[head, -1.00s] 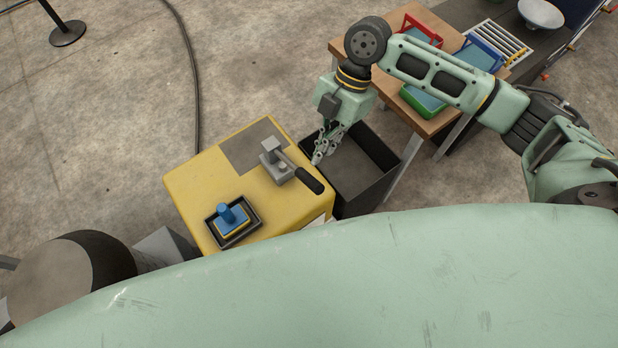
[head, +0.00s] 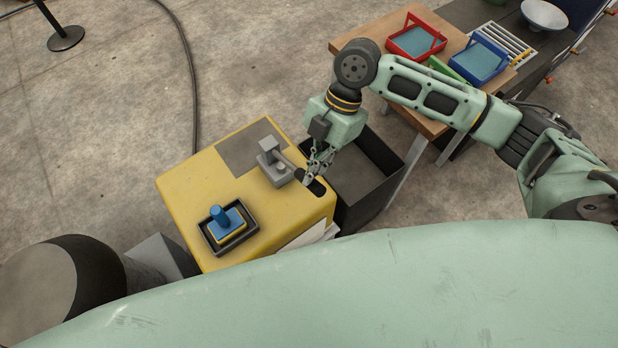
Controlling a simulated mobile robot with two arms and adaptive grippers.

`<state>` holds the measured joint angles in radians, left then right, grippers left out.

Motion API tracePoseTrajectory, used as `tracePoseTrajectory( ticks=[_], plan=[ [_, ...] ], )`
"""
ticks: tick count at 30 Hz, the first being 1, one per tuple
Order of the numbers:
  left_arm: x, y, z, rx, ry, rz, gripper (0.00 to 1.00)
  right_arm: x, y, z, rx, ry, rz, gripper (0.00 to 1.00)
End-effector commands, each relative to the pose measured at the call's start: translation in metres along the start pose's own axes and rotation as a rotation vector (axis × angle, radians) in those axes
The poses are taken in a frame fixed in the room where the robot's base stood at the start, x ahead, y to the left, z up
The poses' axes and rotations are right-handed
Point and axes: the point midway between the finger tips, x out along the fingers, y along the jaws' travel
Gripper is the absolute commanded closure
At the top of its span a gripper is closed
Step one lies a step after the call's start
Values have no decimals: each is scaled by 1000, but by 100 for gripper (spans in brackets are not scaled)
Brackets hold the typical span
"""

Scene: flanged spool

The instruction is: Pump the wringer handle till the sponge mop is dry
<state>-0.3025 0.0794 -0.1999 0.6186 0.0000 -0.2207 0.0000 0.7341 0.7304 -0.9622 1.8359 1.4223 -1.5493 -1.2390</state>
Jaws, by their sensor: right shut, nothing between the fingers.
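The wringer (head: 275,164) is a grey metal block with a lever, fixed on the yellow bench (head: 205,183). Its black handle grip (head: 317,187) points to the lower right and is partly hidden by my right gripper. The blue-topped sponge mop (head: 226,220), with a yellow lower layer and an upright blue knob, sits in a dark tray (head: 211,243) on the bench. My right gripper (head: 310,177) points down at the handle, shut and empty. I cannot tell whether its fingers touch the handle. My left gripper is not in view. Wetness of the sponge cannot be judged.
A black open bin (head: 392,150) stands right of the bench. Behind it a wooden table (head: 347,44) holds red (head: 390,44), blue (head: 505,72) and green trays. A white bowl (head: 545,14) is at the upper right.

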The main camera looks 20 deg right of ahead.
Motion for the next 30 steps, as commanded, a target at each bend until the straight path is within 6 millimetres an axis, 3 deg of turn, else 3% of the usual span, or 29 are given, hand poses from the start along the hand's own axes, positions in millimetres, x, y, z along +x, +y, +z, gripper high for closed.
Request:
tracePoseTrajectory(
  ticks=[12, 25, 30],
  plan=[
    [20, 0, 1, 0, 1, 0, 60, 39, 0, 19, 2, 0, 0, 100],
    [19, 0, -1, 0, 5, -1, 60, 38, 0, 19, 1, -1, 0, 100],
    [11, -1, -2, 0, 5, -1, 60, 26, 0, 29, 5, -2, 0, 100]
  ],
)
